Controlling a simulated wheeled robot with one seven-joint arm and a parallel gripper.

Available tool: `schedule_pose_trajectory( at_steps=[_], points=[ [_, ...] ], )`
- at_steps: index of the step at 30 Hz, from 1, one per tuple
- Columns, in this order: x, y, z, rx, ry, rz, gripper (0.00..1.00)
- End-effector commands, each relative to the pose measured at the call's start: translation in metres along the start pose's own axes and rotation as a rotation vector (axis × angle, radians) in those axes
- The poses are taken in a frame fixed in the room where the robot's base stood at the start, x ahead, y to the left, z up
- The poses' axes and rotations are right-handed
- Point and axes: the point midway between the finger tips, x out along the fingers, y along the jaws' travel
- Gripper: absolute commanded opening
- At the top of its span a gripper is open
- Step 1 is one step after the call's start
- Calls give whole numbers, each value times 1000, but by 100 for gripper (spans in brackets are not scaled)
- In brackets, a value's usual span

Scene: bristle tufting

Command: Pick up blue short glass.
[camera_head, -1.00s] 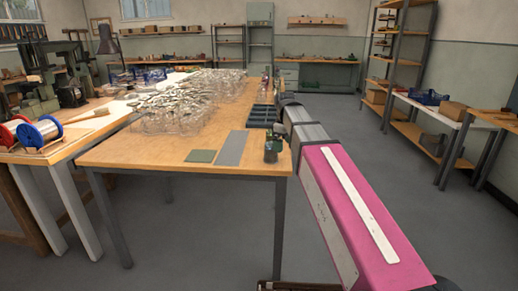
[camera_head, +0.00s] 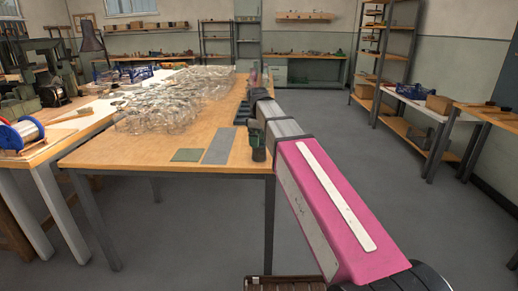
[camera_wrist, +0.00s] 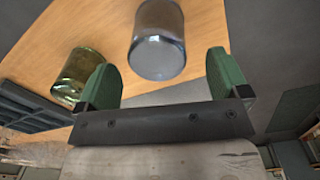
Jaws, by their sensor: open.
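The blue short glass (camera_wrist: 158,50) is a clear, faintly blue-grey tumbler at the top centre of the wrist view, over the wooden table top. My gripper (camera_wrist: 161,66) has two green finger pads spread wide, with the glass between and a little beyond their tips. Nothing is gripped, and I see no contact. A yellow-green glass (camera_wrist: 78,74) stands left of the left finger, partly hidden by it. In the head view my arm reaches away along the table's right edge, and its gripper end is too small and covered to make out.
The wooden table (camera_head: 130,155) carries many clear glass items (camera_head: 170,103). Dark trays (camera_wrist: 30,112) sit left of the glasses. Floor right of my arm is clear.

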Motion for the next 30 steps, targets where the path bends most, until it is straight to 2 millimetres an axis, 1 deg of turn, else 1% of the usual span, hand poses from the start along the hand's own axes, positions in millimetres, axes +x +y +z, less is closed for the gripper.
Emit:
schedule_pose_trajectory(
  at_steps=[10,13,19,20,21,23,24,26,27,30],
  points=[
    [41,1,1,0,-1,-1,94],
    [47,1,1,0,0,-1,94],
    [47,2,1,0,0,0,94],
    [47,2,1,0,0,0,84],
    [47,2,1,0,0,0,71],
    [47,2,1,0,0,0,51],
    [47,2,1,0,0,0,38],
    [47,2,1,0,0,0,38],
    [47,2,1,0,0,0,33],
    [47,2,1,0,0,0,33]
  ],
)
